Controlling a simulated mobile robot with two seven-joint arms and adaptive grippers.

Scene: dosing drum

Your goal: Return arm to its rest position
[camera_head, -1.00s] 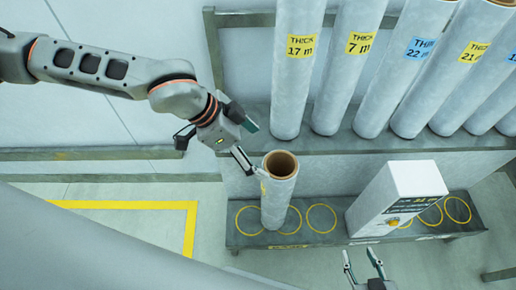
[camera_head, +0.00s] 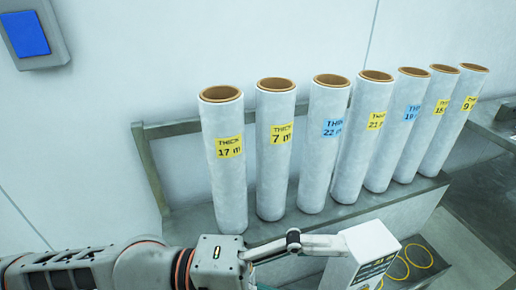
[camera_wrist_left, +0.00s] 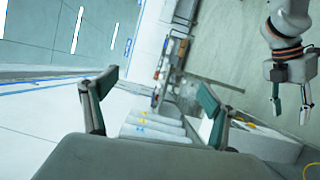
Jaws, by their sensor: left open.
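My left arm comes in low from the left in the head view. Its gripper (camera_head: 298,244) is in front of the shelf's lower edge and overlaps the white box in the picture; I cannot tell the gap between them. In the left wrist view the left gripper (camera_wrist_left: 154,102) has its two fingers wide apart, with nothing between them. My right gripper (camera_wrist_left: 291,106) hangs at the right of the left wrist view, with its fingers apart and empty. It is not in the head view.
Several upright rolls, including a thick 17 m roll (camera_head: 228,190) and a thick 7 m roll (camera_head: 272,170), stand on a grey shelf (camera_head: 185,222). The white box (camera_head: 372,243) with a display stands below, beside yellow rings (camera_head: 418,257). A blue wall panel (camera_head: 25,34) is upper left.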

